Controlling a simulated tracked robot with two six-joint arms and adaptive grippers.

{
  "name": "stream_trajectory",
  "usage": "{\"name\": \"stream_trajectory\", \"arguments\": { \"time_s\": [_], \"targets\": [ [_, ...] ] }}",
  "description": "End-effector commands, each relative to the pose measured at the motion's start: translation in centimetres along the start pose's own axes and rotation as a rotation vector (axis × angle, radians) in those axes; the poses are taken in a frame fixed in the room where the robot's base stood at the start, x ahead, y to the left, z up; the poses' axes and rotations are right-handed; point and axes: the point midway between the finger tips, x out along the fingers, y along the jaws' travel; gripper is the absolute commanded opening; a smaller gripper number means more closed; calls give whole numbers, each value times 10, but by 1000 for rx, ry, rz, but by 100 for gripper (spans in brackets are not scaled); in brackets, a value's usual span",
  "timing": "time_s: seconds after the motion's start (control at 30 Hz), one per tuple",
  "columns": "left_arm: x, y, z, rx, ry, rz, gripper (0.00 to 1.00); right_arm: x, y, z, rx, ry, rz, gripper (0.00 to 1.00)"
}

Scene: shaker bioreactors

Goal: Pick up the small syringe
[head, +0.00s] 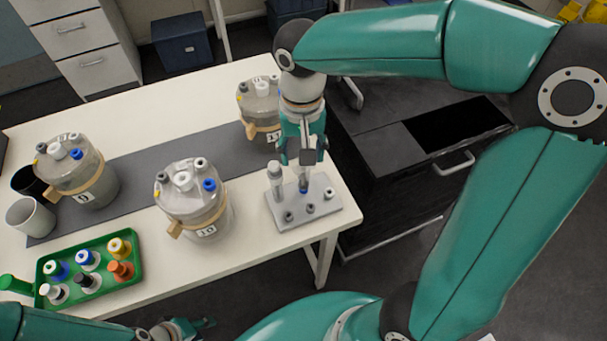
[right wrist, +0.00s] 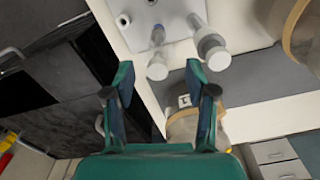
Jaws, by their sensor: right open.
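A grey rack (head: 318,208) stands near the right end of the white table. The small syringe (right wrist: 157,50) and a thicker large syringe (right wrist: 206,38) stand in it in the right wrist view. The large one (head: 275,182) is left of my right gripper in the head view. My right gripper (head: 304,163) points down over the rack and hides most of the small syringe. In the right wrist view its open fingers (right wrist: 158,78) are apart, with the small syringe's end ahead, between their tips in the picture. My left gripper (head: 185,328) is low at the bottom edge, partly cut off.
Bioreactor vessels stand at the left (head: 85,175), in the middle (head: 192,205) and behind my right gripper (head: 258,105). A green tray (head: 128,276) holds several capped bottles. White and dark cups are at the left. A black drawer cabinet (head: 385,165) is right of the table.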

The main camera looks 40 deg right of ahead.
Motion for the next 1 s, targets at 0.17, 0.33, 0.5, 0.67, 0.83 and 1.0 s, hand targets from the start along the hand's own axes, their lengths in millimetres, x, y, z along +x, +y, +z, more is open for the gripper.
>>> {"name": "stream_trajectory", "arguments": {
  "time_s": [0.17, 0.33, 0.5, 0.67, 0.83, 1.0],
  "targets": [
    [-1, 0, 0, 0, 0, 0, 40, 10, 1, 0, 1, -1, 0, 56],
    [-5, 2, 0, 0, 0, 0, 40, 29, 3, -1, 1, -4, 3, 56],
    [-6, 2, 0, 0, 0, 0, 40, 52, 3, -2, 0, -2, 2, 56],
    [-6, 2, 0, 0, 0, 0, 40, 59, 3, -2, 2, 0, 0, 56],
    [-6, 2, 0, 0, 0, 0, 40, 59, 3, -2, 2, 1, -1, 55],
    [-6, 2, 0, 0, 0, 0, 40, 58, 3, -2, 2, 1, -1, 26]
  ]
}}
